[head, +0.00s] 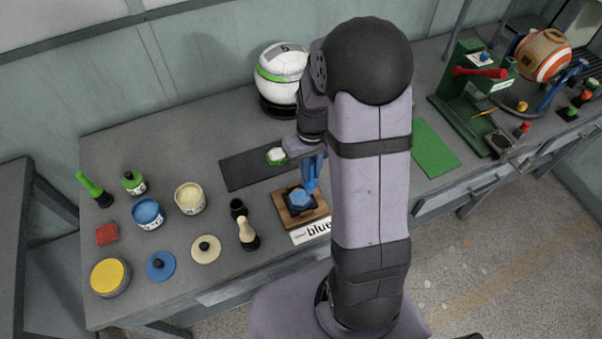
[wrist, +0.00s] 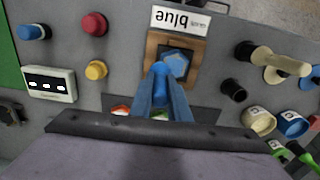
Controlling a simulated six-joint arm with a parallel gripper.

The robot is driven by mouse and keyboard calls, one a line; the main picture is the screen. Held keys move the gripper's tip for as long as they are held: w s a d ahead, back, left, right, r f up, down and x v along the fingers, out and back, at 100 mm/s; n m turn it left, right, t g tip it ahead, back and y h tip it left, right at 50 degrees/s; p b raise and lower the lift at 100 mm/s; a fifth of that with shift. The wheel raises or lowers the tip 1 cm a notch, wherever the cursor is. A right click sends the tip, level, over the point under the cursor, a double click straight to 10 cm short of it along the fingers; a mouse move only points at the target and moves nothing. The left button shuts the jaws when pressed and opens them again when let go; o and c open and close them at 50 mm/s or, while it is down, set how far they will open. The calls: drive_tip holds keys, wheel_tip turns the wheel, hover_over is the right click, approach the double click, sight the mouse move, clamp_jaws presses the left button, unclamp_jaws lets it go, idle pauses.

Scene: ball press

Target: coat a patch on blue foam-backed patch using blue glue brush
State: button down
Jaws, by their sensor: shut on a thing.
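A blue hexagonal patch (head: 299,198) lies on a dark pad on a small wooden board (head: 284,213); it also shows in the wrist view (wrist: 178,66). A card reading "blue" (head: 312,231) lies at the board's near edge. My gripper (head: 312,160) is above the board, shut on the blue glue brush (head: 311,182). In the wrist view the brush (wrist: 161,82) points toward the patch and overlaps its edge; I cannot tell whether they touch. The brush tip is partly hidden. The open blue glue pot (head: 148,214) stands to the left.
A cream pot (head: 190,199), green pot (head: 133,183), blue lid (head: 160,266) and cream lid (head: 205,249) stand or lie left. A cream brush (head: 246,233) stands in a holder beside an empty black one (head: 237,207). A dark mat (head: 245,170) with a green-edged patch (head: 277,156) lies behind.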

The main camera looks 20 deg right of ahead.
drive_tip(key=shift+s+a, duration=0.1)
drive_tip(key=shift+s, duration=0.25)
drive_tip(key=a+p, duration=0.1)
drive_tip(key=a, duration=0.5)
drive_tip(key=shift+d+p, duration=0.4)
drive_tip(key=shift+d, duration=2.65)
wheel_tip(320, 180, up, 8)
drive_tip(key=p, duration=0.6)
drive_tip(key=shift+r+p, duration=0.1)
drive_tip(key=shift+p, duration=0.3)
drive_tip(key=shift+a, duration=0.1)
